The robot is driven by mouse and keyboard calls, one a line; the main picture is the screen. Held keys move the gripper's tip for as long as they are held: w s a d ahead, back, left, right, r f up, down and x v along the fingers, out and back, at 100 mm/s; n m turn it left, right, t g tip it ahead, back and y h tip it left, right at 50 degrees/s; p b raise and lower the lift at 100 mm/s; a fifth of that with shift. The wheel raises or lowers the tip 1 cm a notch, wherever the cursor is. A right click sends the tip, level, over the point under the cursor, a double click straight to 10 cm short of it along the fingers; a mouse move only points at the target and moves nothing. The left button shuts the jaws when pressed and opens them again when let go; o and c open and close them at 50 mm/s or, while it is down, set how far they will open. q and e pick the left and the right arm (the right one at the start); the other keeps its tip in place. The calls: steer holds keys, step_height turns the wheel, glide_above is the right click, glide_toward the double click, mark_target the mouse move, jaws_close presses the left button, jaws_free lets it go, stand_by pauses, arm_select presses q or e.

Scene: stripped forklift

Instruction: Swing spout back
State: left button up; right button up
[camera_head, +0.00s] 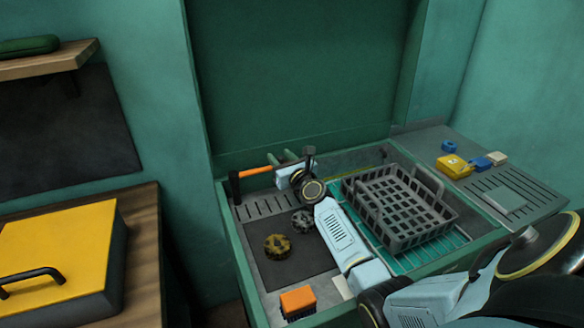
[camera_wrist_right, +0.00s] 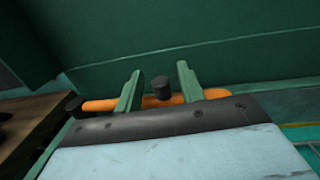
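The spout (camera_head: 257,171) is an orange bar with a black tip hanging at its left end, at the back left of the sink unit. It also shows in the right wrist view (camera_wrist_right: 100,105), running behind and below the fingers. A short black knob (camera_wrist_right: 161,88) stands up between the two green fingers, with gaps on both sides. My right gripper (camera_head: 285,157) is open over the bar, its fingers pointing toward the back wall. It also shows in the wrist view (camera_wrist_right: 159,87). Contact with the bar cannot be told. My left gripper is not in view.
A grey basket (camera_head: 402,207) stands right of my right forearm. Two round scrubbers (camera_head: 278,246) and an orange-topped block (camera_head: 298,301) lie in the unit. Small blue, yellow and white items sit on the right drainboard (camera_head: 525,183). A yellow-lidded box (camera_head: 60,250) stands at left.

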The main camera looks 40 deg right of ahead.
steer(key=s+a+p, duration=0.2)
steer(key=s, duration=1)
steer(key=shift+s+a, duration=0.15)
